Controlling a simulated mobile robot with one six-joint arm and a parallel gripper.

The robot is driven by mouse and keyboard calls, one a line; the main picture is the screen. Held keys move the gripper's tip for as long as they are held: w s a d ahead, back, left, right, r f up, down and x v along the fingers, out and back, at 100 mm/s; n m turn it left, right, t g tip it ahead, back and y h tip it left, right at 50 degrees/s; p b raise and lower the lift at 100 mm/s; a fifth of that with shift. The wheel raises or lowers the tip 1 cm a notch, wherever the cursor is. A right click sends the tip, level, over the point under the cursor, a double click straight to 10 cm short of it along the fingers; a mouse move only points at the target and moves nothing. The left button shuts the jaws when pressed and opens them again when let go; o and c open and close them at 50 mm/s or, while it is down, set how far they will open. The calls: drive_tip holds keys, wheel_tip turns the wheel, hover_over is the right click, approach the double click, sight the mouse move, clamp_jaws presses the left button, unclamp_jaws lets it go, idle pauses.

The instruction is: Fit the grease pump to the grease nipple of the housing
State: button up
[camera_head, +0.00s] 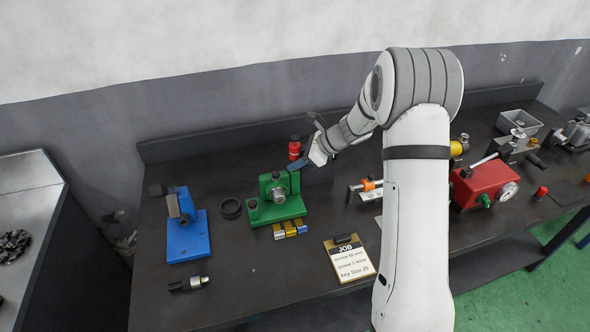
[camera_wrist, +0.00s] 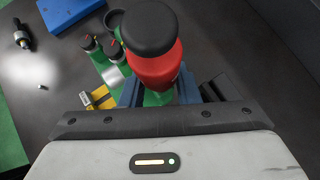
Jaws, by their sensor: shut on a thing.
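The grease pump, a red cylinder with a black cap (camera_head: 295,147), is held in my gripper (camera_head: 303,163). In the wrist view the pump (camera_wrist: 157,67) fills the space between the two dark blue fingers of my gripper (camera_wrist: 158,94), which is shut on it. The green housing (camera_head: 277,208) stands on the bench just in front of and left of the pump in the head view. It also shows in the wrist view (camera_wrist: 107,63), partly behind the pump. I cannot make out the grease nipple, nor whether the pump's lower end touches the housing.
A blue fixture (camera_head: 187,240) and a black ring (camera_head: 230,208) stand left of the housing. A dark fitting (camera_head: 188,284) lies at the front left. A job card (camera_head: 350,263) lies front right.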

drive_tip(key=shift+f, duration=0.2)
idle(0.6)
drive_tip(key=o, duration=1)
drive_tip(key=shift+s+r, duration=0.1)
drive_tip(key=shift+r, duration=0.1)
drive_tip(key=shift+d+r, duration=0.1)
drive_tip(key=shift+d, duration=0.05)
drive_tip(key=b+v, duration=0.2)
drive_tip(key=v, duration=0.5)
drive_tip(key=s+r+n+g+h, duration=0.1)
drive_tip(key=s+r+n+h, duration=0.1)
drive_tip(key=s+r+n, duration=0.45)
drive_tip(key=s+r+n+h, duration=0.1)
drive_tip(key=s+n+h, duration=0.15)
drive_tip(key=s, duration=0.65)
drive_tip(key=s+d+n+h, duration=0.1)
drive_tip(key=s+d+n, duration=0.1)
drive_tip(key=s+n, duration=0.2)
drive_tip(key=s+d+n+t+h, duration=0.1)
drive_tip(key=s+n+h, duration=0.1)
drive_tip(key=s+n, duration=0.2)
drive_tip(key=s+d+r+n+h, duration=0.1)
drive_tip(key=s+n, duration=0.3)
drive_tip(key=s, duration=0.5)
drive_tip(key=shift+s+d+t+h, duration=0.25)
drive_tip(key=shift+d+t, duration=0.05)
drive_tip(key=shift+d, duration=0.5)
